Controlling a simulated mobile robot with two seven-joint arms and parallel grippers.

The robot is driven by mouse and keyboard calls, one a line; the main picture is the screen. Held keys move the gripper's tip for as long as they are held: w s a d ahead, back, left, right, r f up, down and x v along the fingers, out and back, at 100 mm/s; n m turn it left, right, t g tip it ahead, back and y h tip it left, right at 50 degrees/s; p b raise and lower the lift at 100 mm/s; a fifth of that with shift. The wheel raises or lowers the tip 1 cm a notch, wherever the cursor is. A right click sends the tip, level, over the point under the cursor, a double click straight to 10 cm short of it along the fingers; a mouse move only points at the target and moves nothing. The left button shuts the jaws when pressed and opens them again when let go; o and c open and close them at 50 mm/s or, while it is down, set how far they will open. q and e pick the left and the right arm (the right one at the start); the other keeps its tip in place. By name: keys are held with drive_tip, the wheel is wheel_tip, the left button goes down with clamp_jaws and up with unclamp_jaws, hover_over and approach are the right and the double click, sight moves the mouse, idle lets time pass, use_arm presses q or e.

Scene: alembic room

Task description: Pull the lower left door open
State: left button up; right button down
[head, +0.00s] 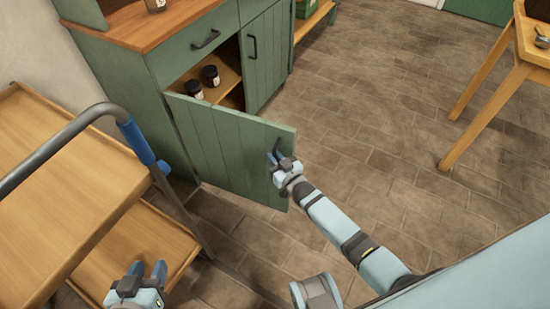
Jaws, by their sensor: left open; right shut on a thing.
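The lower left door (228,148) of the green cabinet stands swung well out from the front, with the shelf inside exposed. My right gripper (279,158) is at the door's outer edge, shut on its dark handle, which is mostly hidden by the fingers. My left gripper (148,272) is open and empty at the bottom of the view, near the wooden cart and apart from the door. The lower right door (265,60) is shut, with its dark handle showing.
Two dark jars (210,76) stand on the cabinet's inner shelf. A wooden cart (75,185) with a grey and blue handle is close to the door's left. A wooden table (530,45) stands at the far right. The tiled floor (390,120) between is clear.

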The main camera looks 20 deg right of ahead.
drive_tip(key=c, duration=1.2)
unclamp_jaws()
use_arm(q)
drive_tip(key=p, duration=0.2)
drive_tip(key=shift+s+a+p, duration=0.1)
drive_tip(key=shift+a+p, duration=0.15)
drive_tip(key=shift+p, duration=0.05)
use_arm(e)
drive_tip(key=v, duration=1.4)
drive_tip(key=shift+w, duration=0.1)
use_arm(q)
drive_tip(key=shift+r, duration=0.1)
